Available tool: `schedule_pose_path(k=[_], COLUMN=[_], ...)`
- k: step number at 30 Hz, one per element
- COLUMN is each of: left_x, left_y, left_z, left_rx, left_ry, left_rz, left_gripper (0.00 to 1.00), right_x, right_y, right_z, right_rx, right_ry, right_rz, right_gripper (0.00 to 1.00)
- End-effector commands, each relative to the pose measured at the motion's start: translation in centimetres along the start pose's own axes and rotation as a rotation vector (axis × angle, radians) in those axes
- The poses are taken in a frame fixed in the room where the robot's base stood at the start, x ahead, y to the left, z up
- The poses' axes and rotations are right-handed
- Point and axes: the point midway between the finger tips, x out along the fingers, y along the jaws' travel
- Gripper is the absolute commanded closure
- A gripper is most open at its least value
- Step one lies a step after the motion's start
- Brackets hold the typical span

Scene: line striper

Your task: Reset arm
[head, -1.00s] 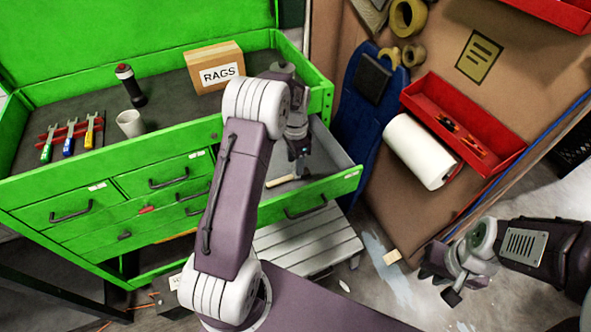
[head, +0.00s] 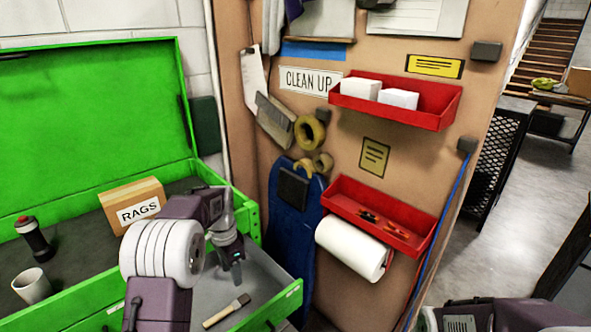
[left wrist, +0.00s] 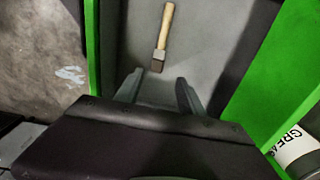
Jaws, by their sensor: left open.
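My left gripper (head: 236,268) hangs over the open drawer (head: 268,286) of the green tool chest. In the left wrist view its two fingers (left wrist: 158,92) stand apart with nothing between them. A brush (head: 226,311) with a wooden handle lies on the drawer floor, apart from the gripper. The brush also shows in the left wrist view (left wrist: 164,36), just beyond the fingertips. My right arm shows only at the bottom right of the head view, and its gripper is out of frame.
A RAGS box (head: 133,205), a white cup (head: 31,286) and a black canister with a red top (head: 35,238) stand on the chest top. A pegboard holds a red tray (head: 385,215) and a paper roll (head: 352,249). A GREASE container (left wrist: 297,148) is beside the drawer.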

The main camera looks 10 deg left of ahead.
Motion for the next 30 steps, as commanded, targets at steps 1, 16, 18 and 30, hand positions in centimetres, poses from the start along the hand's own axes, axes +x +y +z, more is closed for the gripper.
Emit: schedule_pose_path(k=[1, 16, 18, 30], left_x=[-1.8, 2.1, 3.4, 3.4], left_y=[0.5, 19.4, 20.3, 19.4], left_z=[-0.6, 10.9, 12.0, 11.0], left_rx=[0.018, -0.466, -0.609, -0.753], left_ry=[0.021, 0.032, 0.035, 0.085], left_rz=[-0.024, 0.004, 0.005, -0.011], left_gripper=[0.54, 0.54, 0.54, 0.54], right_x=[0.0, 0.0, 0.0, 0.0], right_y=[0.0, 0.0, 0.0, 0.0], right_z=[0.0, 0.0, 0.0, 0.0], right_rx=[0.000, 0.000, 0.000, 0.000], right_ry=[0.000, 0.000, 0.000, 0.000], right_rz=[0.000, 0.000, 0.000, 0.000], right_gripper=[0.80, 0.80, 0.80, 0.80])
